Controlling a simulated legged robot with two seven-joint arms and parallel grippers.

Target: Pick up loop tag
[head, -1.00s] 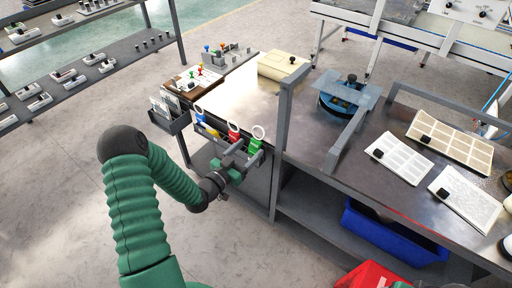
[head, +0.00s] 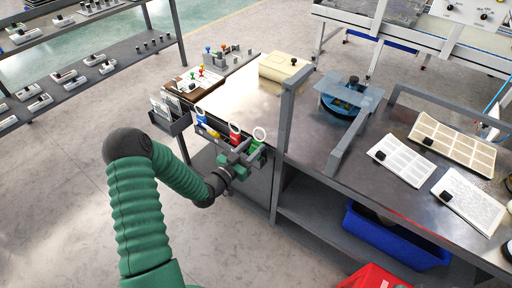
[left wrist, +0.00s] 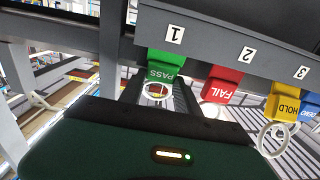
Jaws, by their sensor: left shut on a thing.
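Several loop tags with white rings hang in a grey rack on the bench's left end. In the left wrist view the green PASS tag (left wrist: 166,66) is under number 1, the red FAIL tag (left wrist: 221,84) under 2, the yellow HOLD tag (left wrist: 283,102) under 3, and the blue tag (left wrist: 309,108) is at the right edge. The head view shows the green tag (head: 255,148), red tag (head: 235,138) and blue tag (head: 201,117). My left gripper (head: 246,153) is at the green tag and shut on it; its fingertips are partly hidden. My right gripper is not in view.
A grey upright post (head: 287,120) stands close right of the rack. A holder with cards (head: 170,118) is left of it. The metal bench (head: 340,170) carries a blue device (head: 348,98) and white sheets (head: 398,160). A blue bin (head: 385,240) is below.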

